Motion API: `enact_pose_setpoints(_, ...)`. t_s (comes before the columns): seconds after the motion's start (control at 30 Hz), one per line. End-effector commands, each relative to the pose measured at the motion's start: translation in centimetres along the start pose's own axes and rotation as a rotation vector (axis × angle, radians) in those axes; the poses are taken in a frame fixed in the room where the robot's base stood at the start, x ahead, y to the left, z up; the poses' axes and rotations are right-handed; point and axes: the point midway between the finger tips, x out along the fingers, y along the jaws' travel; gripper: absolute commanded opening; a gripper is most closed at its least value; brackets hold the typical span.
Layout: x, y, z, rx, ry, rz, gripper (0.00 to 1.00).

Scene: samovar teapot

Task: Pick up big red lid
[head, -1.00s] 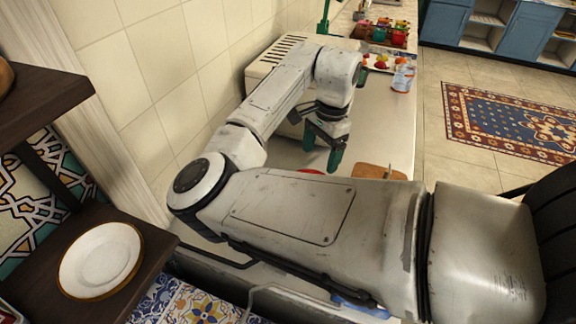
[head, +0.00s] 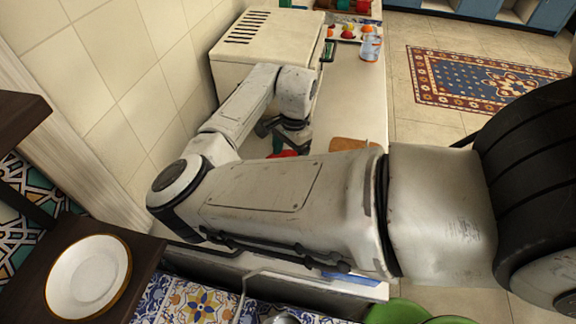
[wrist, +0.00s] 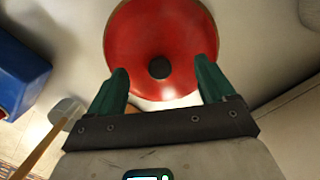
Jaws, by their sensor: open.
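The big red lid (wrist: 135,40) is a round, shiny red disc with a dark knob (wrist: 160,68) at its middle. It fills the top centre of the wrist view, its top edge slightly cut off. My gripper (wrist: 162,66) has two green fingers spread apart, one on each side of the lower half of the lid, with the knob between them in the picture. I cannot tell whether they touch the lid. In the head view my gripper (head: 291,143) is low over the counter, and only a red sliver of the lid (head: 284,154) shows above my arm.
A white boxy appliance (head: 255,45) stands against the tiled wall. A wooden board (head: 350,144) lies right of my gripper. The wrist view shows a blue box (wrist: 20,70) and a wooden-handled utensil (wrist: 45,148) at left.

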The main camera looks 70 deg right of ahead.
Motion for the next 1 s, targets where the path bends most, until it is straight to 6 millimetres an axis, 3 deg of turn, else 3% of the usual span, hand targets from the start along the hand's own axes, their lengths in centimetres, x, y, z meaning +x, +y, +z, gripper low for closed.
enact_pose_setpoints(0.13,1.18,-0.02,0.06,-0.001,-0.001,0.000,0.83)
enact_pose_setpoints(0.37,1.34,-0.03,0.03,-0.001,0.000,-0.001,0.83)
enact_pose_setpoints(1.0,1.45,0.03,0.05,0.000,-0.002,0.000,0.22)
